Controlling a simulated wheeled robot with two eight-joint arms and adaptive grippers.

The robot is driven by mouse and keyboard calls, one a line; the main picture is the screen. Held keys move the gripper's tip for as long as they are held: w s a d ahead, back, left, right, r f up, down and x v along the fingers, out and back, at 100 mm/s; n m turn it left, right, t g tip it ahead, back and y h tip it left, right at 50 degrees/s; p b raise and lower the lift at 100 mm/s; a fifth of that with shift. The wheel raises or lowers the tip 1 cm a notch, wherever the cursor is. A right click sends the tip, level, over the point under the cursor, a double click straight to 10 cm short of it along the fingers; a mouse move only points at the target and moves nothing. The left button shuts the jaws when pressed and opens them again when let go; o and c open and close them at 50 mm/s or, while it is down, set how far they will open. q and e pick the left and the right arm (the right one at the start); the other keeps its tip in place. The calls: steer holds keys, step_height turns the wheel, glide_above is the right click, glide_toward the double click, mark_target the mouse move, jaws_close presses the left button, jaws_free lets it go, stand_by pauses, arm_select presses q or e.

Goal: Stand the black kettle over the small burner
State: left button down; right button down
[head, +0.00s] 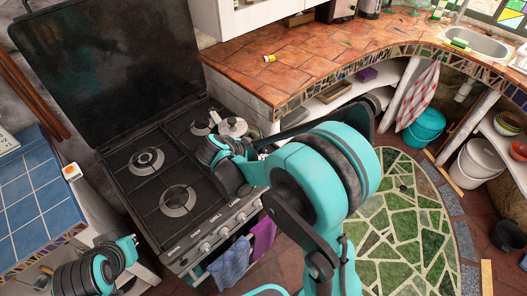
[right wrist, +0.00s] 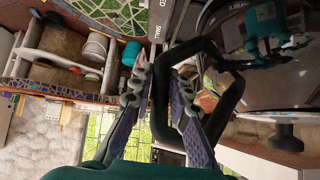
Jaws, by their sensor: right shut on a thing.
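The kettle (head: 233,127) shows a pale, shiny body in the head view, at the right side of the stove behind my right gripper (head: 222,152). In the right wrist view its black handle (right wrist: 234,92) is a loop, and a dark lid knob (right wrist: 285,138) shows. My right gripper is shut on the handle. I cannot tell whether the kettle's base touches the stove. Burner rings show at the left (head: 147,160), front (head: 177,200) and back (head: 200,127) of the stove top; the back one looks smaller and is partly hidden. My left gripper (head: 122,250) is low at the left, apart from the stove; its fingers are unclear.
The stove's black lid (head: 110,60) stands raised behind the burners. A blue-tiled counter (head: 35,190) is at the left and a terracotta-tiled counter (head: 310,50) at the right. Blue and purple cloths (head: 230,262) hang at the stove front. The left and front burners look bare.

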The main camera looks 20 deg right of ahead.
steer(key=shift+r, duration=0.1)
steer(key=c, duration=1.8)
jaws_free()
steer(key=o, duration=0.4)
steer(key=shift+c, duration=0.2)
steer(key=shift+s, duration=0.1)
